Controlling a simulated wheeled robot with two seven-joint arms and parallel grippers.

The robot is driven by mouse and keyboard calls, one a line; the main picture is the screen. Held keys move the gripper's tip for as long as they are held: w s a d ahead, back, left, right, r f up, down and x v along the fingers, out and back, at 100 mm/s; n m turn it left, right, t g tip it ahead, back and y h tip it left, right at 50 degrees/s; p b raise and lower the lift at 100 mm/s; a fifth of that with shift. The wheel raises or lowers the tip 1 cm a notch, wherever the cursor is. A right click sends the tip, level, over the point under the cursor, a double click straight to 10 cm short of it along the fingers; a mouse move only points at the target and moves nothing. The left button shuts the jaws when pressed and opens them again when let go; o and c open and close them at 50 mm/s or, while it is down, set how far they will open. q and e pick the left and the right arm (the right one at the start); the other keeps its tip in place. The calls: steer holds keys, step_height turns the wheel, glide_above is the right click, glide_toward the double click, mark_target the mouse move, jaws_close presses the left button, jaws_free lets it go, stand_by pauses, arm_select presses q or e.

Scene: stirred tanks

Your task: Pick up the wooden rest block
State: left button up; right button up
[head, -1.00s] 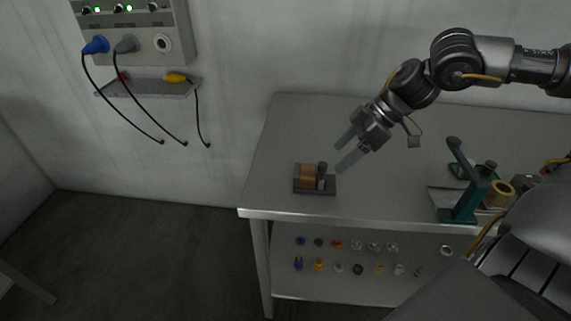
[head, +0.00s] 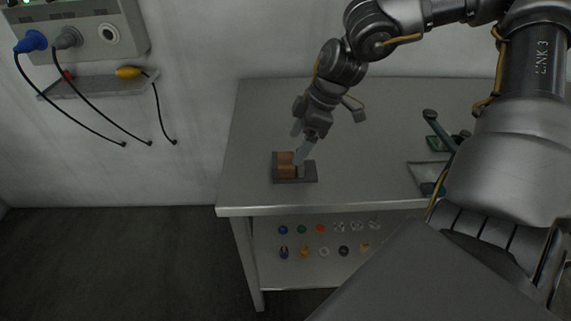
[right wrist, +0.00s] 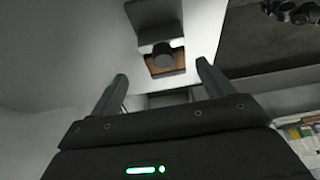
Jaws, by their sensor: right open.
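The wooden rest block (head: 286,170) is a small brown block on a dark flat base (head: 310,179), near the front left of the grey table. In the right wrist view, the brown wood (right wrist: 166,66) shows beyond my fingertips, partly covered by a dark round post (right wrist: 162,54). My right gripper (head: 300,142) is open, just above the block and post, fingers pointing down; one finger hides part of the post in the head view. In the right wrist view, the open jaws (right wrist: 162,73) straddle the block's line with nothing between them. I cannot tell whether a finger touches anything. My left gripper is out of view.
The table top (head: 250,120) around the base is mostly clear. A green stand (head: 440,130) is at the right, partly behind my arm. A wall panel with a blue plug (head: 31,42) and hanging cables is at the left. Several small coloured parts sit below the table top.

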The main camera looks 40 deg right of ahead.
mark_target(287, 159)
steer(key=shift+a+f, duration=0.15)
steer(key=shift+f, duration=0.1)
steer(key=x, duration=0.4)
steer(key=shift+s+a, duration=0.1)
steer(key=shift+a, duration=0.25)
steer(key=shift+f, duration=0.2)
steer(key=c, duration=1)
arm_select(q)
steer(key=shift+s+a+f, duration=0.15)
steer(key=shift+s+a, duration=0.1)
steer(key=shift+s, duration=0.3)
arm_select(e)
steer(key=shift+c, duration=0.4)
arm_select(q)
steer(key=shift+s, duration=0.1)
arm_select(e)
steer(key=shift+r, duration=0.1)
